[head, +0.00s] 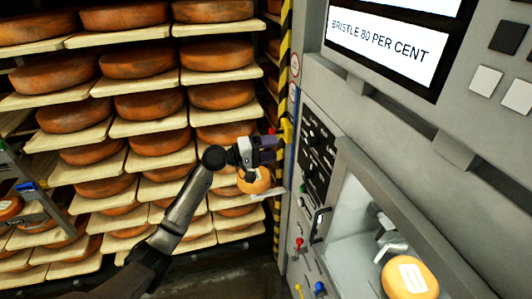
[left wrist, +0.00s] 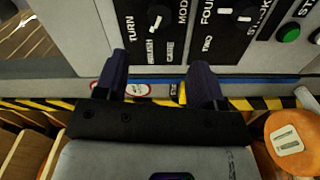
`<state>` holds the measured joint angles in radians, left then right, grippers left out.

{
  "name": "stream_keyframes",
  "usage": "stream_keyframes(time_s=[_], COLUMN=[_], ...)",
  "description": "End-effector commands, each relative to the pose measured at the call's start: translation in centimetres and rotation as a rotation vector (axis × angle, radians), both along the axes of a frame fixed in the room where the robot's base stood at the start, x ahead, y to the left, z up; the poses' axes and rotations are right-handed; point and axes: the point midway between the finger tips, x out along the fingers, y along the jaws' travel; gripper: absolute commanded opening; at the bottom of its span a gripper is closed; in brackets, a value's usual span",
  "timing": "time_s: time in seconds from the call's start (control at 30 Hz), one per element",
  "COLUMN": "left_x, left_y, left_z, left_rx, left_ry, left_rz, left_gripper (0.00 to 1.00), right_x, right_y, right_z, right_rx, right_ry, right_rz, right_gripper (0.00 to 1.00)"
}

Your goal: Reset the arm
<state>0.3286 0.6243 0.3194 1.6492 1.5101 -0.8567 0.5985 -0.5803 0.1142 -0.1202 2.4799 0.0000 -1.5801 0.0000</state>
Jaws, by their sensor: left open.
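My left gripper (head: 270,148) is stretched out in the head view, in front of the cheese racks and just left of the grey machine (head: 345,125). Its jaws are apart with nothing between them. In the left wrist view the two dark fingers (left wrist: 160,78) point toward the machine's black control panel (left wrist: 185,30), which carries knobs and words such as "TURN". The panel also shows in the head view (head: 318,150). I cannot tell whether the fingers touch anything. My right gripper is not in view.
Cheese wheels (head: 138,59) fill wooden shelves at left. An orange labelled cheese (head: 255,182) shows just below my left gripper and at the wrist view's right edge (left wrist: 292,142). Another labelled cheese (head: 410,279) is in the machine's lit opening. The screen (head: 380,52) reads "BRISTLE 80 PER CENT".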

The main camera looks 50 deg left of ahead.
Motion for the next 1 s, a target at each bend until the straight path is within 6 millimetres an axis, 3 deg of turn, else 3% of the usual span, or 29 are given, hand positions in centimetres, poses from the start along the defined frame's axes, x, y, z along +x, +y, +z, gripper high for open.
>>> stream_keyframes(time_s=[0.23,0.83,1.0], left_x=[-1.12,-1.13,-1.28], left_y=[0.48,0.48,0.16], left_z=[0.05,0.07,-0.33], left_rx=[0.0,0.001,0.093], left_ry=[-0.001,-0.002,-0.018], left_rz=[-0.001,-0.001,-0.024], left_gripper=[0.63,0.63,0.63], right_x=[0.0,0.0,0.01], right_y=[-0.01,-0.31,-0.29], right_z=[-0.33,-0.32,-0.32], right_rx=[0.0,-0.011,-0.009], right_ry=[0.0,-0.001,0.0], right_rz=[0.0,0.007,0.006], right_gripper=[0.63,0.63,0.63])
